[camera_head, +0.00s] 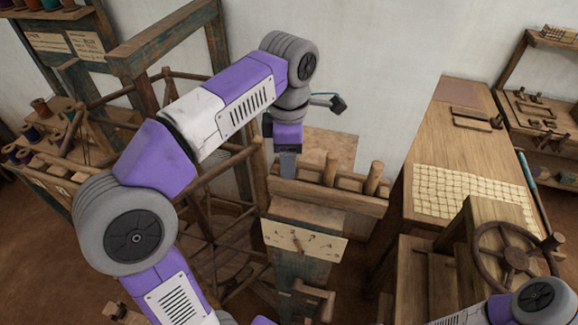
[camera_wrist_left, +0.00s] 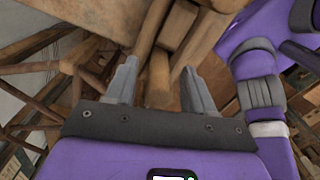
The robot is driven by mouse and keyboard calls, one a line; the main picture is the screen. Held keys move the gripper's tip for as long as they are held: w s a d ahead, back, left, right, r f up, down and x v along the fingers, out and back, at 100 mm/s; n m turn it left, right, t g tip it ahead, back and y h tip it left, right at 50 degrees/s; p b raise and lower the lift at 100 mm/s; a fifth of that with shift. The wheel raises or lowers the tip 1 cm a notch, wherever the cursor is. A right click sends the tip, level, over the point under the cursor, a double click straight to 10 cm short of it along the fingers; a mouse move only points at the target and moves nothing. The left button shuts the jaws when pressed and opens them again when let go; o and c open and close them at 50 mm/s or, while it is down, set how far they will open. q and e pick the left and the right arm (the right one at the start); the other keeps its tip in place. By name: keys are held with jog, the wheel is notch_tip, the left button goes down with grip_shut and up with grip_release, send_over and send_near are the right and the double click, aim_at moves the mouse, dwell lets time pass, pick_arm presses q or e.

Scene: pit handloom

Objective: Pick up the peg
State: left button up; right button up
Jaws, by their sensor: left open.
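My left gripper (camera_head: 288,166) points down at the left end of a wooden rack (camera_head: 335,197) in the head view. In the left wrist view its two grey fingers (camera_wrist_left: 159,70) are open, with a round wooden peg (camera_wrist_left: 158,88) showing in the gap between them. I cannot tell whether a finger touches it. In the head view this peg seems hidden by the gripper. Two similar upright pegs stand along the rack to the right, one near the middle (camera_head: 330,168) and one near the right end (camera_head: 374,178). My right gripper is out of view.
A wooden loom frame (camera_head: 150,45) stands left of the rack, close to my left arm. A wooden table (camera_head: 430,140) with a woven grid mat (camera_head: 470,190) is on the right. A spoked wooden wheel (camera_head: 508,255) is at lower right. A pale wall is behind.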

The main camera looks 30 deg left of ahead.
pick_arm(q)
jog(key=shift+f, duration=0.55)
jog(key=shift+w, duration=0.1)
grip_shut()
